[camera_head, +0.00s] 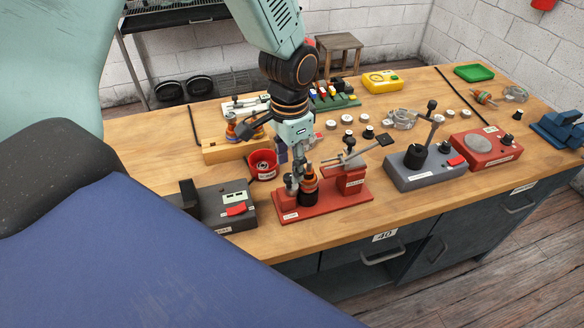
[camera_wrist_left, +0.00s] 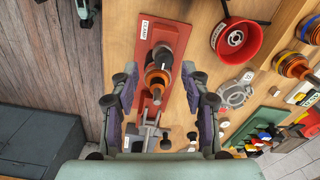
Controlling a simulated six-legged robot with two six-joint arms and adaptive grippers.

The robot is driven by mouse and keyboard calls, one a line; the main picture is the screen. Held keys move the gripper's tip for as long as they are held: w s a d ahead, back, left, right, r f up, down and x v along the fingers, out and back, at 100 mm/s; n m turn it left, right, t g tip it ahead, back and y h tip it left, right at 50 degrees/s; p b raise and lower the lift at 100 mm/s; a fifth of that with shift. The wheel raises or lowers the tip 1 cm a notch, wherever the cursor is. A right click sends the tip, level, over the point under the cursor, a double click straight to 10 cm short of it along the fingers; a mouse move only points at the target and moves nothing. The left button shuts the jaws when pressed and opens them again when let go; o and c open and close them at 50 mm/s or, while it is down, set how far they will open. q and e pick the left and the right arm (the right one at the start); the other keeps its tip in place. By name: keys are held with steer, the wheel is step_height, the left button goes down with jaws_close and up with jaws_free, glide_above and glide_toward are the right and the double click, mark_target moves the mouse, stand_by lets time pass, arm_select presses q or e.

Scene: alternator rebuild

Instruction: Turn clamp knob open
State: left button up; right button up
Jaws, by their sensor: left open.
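A red fixture (camera_head: 340,208) stands at the bench's front edge; its plate also shows in the left wrist view (camera_wrist_left: 148,50). An orange and black round part (camera_head: 309,190) stands upright on it, seen from above in the left wrist view (camera_wrist_left: 157,78). A grey post (camera_head: 291,185) is beside that part. A red block (camera_head: 350,178) on the right carries a grey clamp arm. A small black knob (camera_head: 368,132) shows above it; I cannot tell if this is the clamp knob. My left gripper (camera_head: 299,168) points down over the part, fingers open and apart on either side (camera_wrist_left: 160,88).
A dark grey box with a red switch (camera_head: 236,210) stands left of the fixture. A red bowl (camera_head: 263,165) is behind it. A grey press (camera_head: 424,168) and a red tester (camera_head: 486,148) stand to the right. Bare wood lies in front of the press.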

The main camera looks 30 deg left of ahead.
mark_target(290, 176)
arm_select(q)
steer(key=f, duration=0.1)
steer(key=a+f, duration=0.1)
steer(key=shift+f, duration=0.3)
steer(key=shift+w+f, duration=0.2)
steer(key=shift+f, duration=0.1)
steer(key=shift+d, duration=0.15)
steer(key=shift+d+r, duration=0.1)
steer(key=shift+d, duration=0.35)
steer(key=shift+s+a, duration=0.15)
steer(key=shift+a, duration=0.1)
steer(key=shift+c, duration=1)
steer(key=shift+a, duration=0.3)
steer(key=c, duration=0.3)
steer(key=shift+d, duration=0.3)
jaws_close()
